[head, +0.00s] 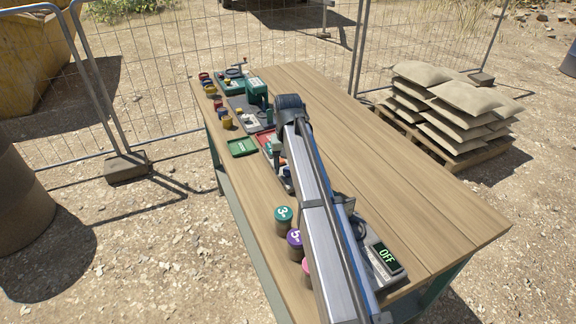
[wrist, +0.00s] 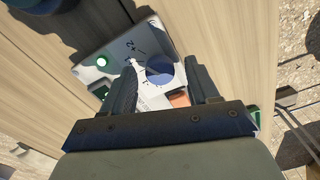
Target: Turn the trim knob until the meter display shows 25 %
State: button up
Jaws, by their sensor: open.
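In the wrist view, a dark blue round knob (wrist: 160,70) sits on a grey and white panel (wrist: 150,42) with printed scale marks, "+2" among them. My gripper (wrist: 160,66) is open, with one dark finger on each side of the knob in this view. I cannot tell whether either finger touches it. In the head view, a dark display (head: 386,257) at the near right of the table reads "OFF" in green. I cannot tell whether it is the meter display. My arm hides the middle of the table there, and the gripper's fingers are not clear.
Teal (head: 283,213), purple (head: 294,238) and pink-topped cylinders stand left of my arm. A green plate (head: 242,147) and several devices (head: 232,84) line the left side and far end of the wooden table (head: 400,170). The table's right side is clear.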

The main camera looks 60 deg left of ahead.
aim_at(288, 169)
jog(key=shift+r, duration=0.1)
notch_tip(288, 169, up, 14)
jog(key=shift+f, duration=0.2)
dwell(0.3)
dwell(0.5)
